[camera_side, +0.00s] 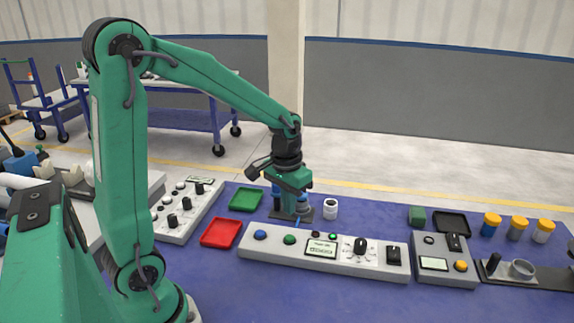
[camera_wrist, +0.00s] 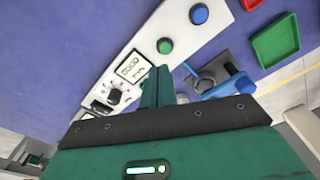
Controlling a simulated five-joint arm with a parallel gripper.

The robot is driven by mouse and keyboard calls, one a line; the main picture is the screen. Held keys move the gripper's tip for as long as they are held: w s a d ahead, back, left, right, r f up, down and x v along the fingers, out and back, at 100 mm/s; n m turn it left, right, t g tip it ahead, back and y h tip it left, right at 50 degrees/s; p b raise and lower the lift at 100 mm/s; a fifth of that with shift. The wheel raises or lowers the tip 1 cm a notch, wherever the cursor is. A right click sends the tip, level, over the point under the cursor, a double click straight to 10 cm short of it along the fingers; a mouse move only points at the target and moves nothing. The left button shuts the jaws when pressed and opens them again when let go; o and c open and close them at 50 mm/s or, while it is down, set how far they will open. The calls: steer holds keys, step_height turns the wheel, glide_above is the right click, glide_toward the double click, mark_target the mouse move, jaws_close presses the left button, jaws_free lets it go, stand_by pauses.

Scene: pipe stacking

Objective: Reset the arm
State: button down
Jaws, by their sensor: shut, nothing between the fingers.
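My green gripper (camera_side: 292,205) hangs fingers-down over the far middle of the blue table, behind the long control panel. In the wrist view its fingers (camera_wrist: 158,87) are together with nothing between them. A blue upright piece (camera_side: 276,200) stands close to the left of the gripper, partly hidden by it, on a dark base. The blue piece and dark base also show in the wrist view (camera_wrist: 230,90), to the right of the fingers. A white hollow cylinder (camera_side: 330,209) stands upright just right of the gripper, apart from it.
The long control panel (camera_side: 322,262) lies in front of the gripper. A red tray (camera_side: 221,233) and a green tray (camera_side: 246,199) are to its left. Several orange-capped jars (camera_side: 517,229) stand at the right. The front middle of the blue table is clear.

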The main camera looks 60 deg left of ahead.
steer(key=s+d+r+m+t, duration=0.2)
steer(key=s+d+r+t, duration=0.3)
steer(key=s+r, duration=0.5)
steer(key=shift+s+d+r+m, duration=0.35)
steer(key=shift+s+d, duration=0.5)
steer(key=shift+s, duration=0.45)
